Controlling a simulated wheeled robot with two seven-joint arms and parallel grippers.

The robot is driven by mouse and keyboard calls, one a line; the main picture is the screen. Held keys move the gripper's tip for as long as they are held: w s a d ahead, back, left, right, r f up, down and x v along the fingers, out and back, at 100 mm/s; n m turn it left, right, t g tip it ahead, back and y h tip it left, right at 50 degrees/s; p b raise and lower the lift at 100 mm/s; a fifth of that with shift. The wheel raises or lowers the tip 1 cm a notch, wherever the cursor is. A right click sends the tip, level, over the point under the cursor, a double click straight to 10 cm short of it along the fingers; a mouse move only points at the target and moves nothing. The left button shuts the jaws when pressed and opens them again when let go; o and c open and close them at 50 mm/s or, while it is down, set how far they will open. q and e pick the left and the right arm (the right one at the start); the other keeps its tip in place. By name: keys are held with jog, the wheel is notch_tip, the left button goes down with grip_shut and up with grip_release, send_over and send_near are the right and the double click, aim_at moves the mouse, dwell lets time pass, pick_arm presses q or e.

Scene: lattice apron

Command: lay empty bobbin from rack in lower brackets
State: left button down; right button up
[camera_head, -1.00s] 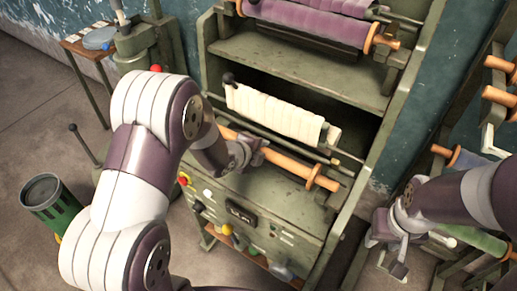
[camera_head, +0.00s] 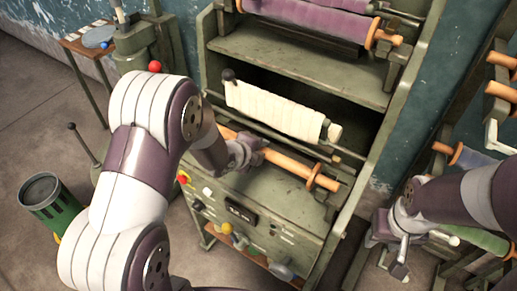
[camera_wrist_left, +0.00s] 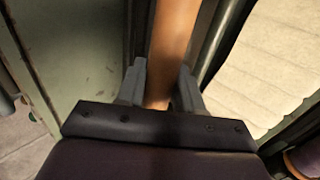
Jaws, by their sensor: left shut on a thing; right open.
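The empty bobbin (camera_head: 286,165) is a bare wooden roller with a round flange near its right end. My left gripper (camera_head: 250,152) is shut around its barrel, left of the middle. The left wrist view shows the barrel (camera_wrist_left: 172,45) between the two grey fingers (camera_wrist_left: 160,88). The bobbin lies along the machine's front, above the lower ledge. A lower bracket (camera_head: 332,203) shows under its right end; I cannot tell whether they touch. The left end is largely hidden by my arm. My right gripper (camera_head: 392,248) is open and empty, low at the right.
A roll of cream cloth (camera_head: 280,110) hangs just behind the bobbin, with a thin rod (camera_head: 335,151) close by. Purple cloth rolls (camera_head: 310,20) sit on the upper level. A rack with more bobbins (camera_head: 497,90) stands at the right. A green bin (camera_head: 55,208) stands at the left.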

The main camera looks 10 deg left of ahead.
pick_arm(q)
jog(key=shift+f, duration=0.15)
jog(key=c, duration=0.6)
grip_release()
jog(key=shift+c, duration=0.2)
jog(key=p+v, duration=0.1)
jog(key=v, duration=1.1)
jog(key=shift+s+r, duration=0.25)
jog(key=shift+s, duration=0.05)
jog(key=shift+a, duration=0.1)
